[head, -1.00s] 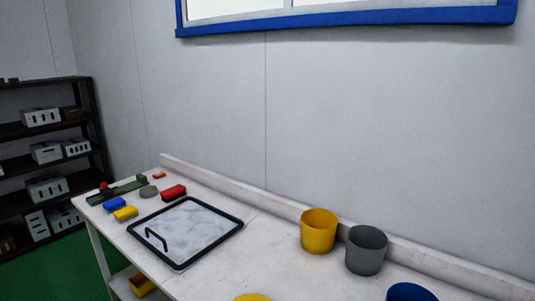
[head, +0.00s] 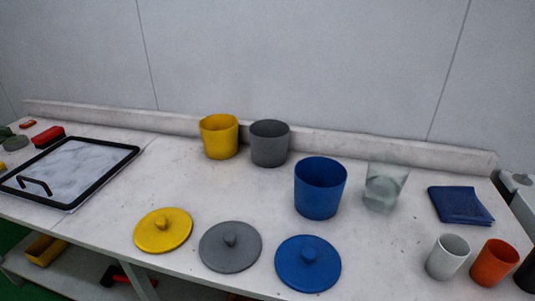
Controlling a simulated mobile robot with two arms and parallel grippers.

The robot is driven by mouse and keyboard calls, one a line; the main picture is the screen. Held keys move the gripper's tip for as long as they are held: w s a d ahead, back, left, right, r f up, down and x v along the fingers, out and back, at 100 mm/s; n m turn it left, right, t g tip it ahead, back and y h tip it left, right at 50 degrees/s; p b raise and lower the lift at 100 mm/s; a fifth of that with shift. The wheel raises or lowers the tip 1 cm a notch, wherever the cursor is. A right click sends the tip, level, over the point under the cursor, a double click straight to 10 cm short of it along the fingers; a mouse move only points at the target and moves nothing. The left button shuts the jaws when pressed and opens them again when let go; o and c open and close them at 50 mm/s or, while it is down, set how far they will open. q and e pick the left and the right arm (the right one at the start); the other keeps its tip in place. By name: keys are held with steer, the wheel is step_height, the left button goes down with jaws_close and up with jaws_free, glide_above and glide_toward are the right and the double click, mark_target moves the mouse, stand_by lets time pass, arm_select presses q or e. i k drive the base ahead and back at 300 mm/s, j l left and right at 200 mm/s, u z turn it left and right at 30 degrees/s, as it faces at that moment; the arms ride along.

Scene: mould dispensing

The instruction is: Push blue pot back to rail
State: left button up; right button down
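The blue pot (head: 319,192) stands upright and open-topped on the white table, right of the middle. It stands forward of the rail (head: 340,145), with bare tabletop between them. The rail is a low raised strip along the table's back edge by the wall. The yellow pot (head: 219,138) and the grey pot (head: 269,144) stand farther back, close to the rail. The blue lid (head: 308,266) lies on the table in front of the blue pot. Neither of my grippers shows in the head view.
A clear glass container (head: 384,190) stands just right of the blue pot. A folded blue cloth (head: 460,205), a white cup (head: 447,258) and an orange cup (head: 494,263) are farther right. A grey lid (head: 230,246) and yellow lid (head: 163,231) lie at the front. A black-framed tray (head: 116,150) is left.

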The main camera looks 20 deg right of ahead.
mark_target(319, 182)
steer(key=k+j+z, duration=0.15)
steer(key=z, duration=0.2)
steer(key=k+j+z, duration=0.2)
steer(key=z, duration=0.15)
